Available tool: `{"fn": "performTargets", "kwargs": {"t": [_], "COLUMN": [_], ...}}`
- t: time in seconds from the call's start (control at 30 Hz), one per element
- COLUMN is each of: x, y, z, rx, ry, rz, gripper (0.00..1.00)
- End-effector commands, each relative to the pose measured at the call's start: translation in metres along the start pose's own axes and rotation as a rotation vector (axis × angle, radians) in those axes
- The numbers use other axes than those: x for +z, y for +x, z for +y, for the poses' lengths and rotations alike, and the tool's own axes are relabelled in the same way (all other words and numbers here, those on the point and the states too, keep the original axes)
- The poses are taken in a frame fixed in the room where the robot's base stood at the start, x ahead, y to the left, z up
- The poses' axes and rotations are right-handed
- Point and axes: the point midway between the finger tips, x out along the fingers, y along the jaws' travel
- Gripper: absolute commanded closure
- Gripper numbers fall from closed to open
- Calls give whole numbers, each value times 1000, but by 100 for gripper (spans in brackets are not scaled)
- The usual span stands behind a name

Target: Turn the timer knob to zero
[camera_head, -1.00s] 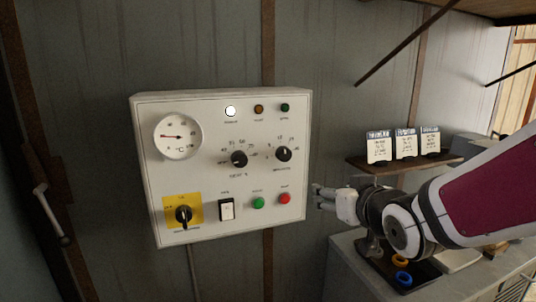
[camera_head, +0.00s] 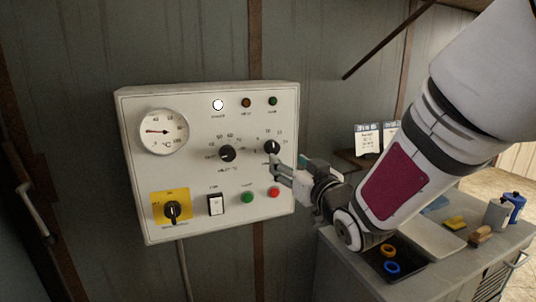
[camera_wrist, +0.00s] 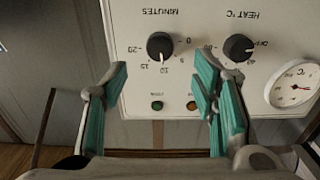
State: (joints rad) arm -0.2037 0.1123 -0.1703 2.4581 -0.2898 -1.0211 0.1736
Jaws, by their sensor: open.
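The timer knob (camera_head: 272,147) is a black round knob at the right of the white control panel (camera_head: 207,240). In the upside-down wrist view, the timer knob (camera_wrist: 160,46) has the label MINUTES and a scale from 0 to 20. Its white mark points close to 10. My gripper (camera_head: 277,166) is just below and in front of this knob in the head view. In the wrist view my gripper (camera_wrist: 163,78) is open, with its teal fingers apart on either side of the knob's line. I see no contact with the knob.
The heat knob (camera_head: 227,153) sits left of the timer knob. Below are a green button (camera_head: 247,197), a red button (camera_head: 274,191), a rocker switch (camera_head: 215,205) and a yellow-plated rotary switch (camera_head: 172,211). A dial gauge (camera_head: 163,132) is at upper left. A bench (camera_head: 335,250) stands right.

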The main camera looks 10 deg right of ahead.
Motion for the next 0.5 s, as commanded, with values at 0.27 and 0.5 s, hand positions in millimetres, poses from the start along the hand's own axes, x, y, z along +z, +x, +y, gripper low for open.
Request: {"fn": "performTargets", "kwargs": {"t": [0.27, 0.5], "x": [-1, -1], "y": [50, 79], "z": [-1, 0], "rx": [0, 0], "ry": [0, 0], "rz": [-1, 0], "gripper": [47, 47]}}
